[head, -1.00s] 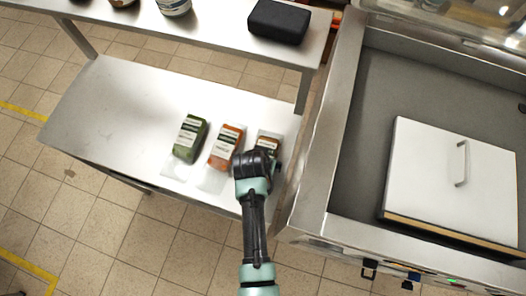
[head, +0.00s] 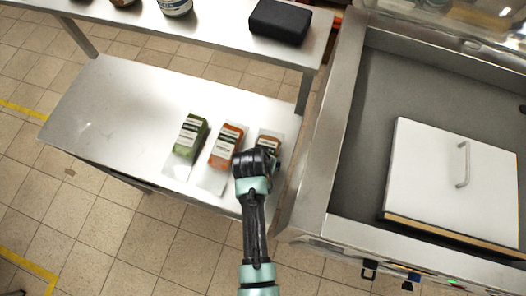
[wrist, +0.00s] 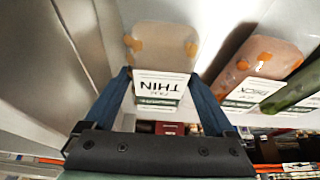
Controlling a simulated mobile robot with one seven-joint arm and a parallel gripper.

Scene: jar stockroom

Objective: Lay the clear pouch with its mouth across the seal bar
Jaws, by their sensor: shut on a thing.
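My gripper (wrist: 158,100) is shut on a clear pouch (wrist: 160,50), which has orange bits inside and a white label that reads THIN upside down in the wrist view. In the head view this pouch (head: 268,141) is the rightmost of three, partly hidden by my wrist at the steel table's right end. An orange-filled pouch (head: 226,149) and a green pouch (head: 188,138) lie to its left. The open sealing machine (head: 345,120) stands to the right. A tan strip (head: 450,237) runs along its white plate's front edge; I cannot tell whether this is the seal bar.
The steel table (head: 110,110) is bare on its left. A raised shelf behind holds a black case (head: 280,21) and a white jar (head: 175,6). The machine's metal rim (head: 318,130) stands between my gripper and the white plate (head: 440,180) with a handle.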

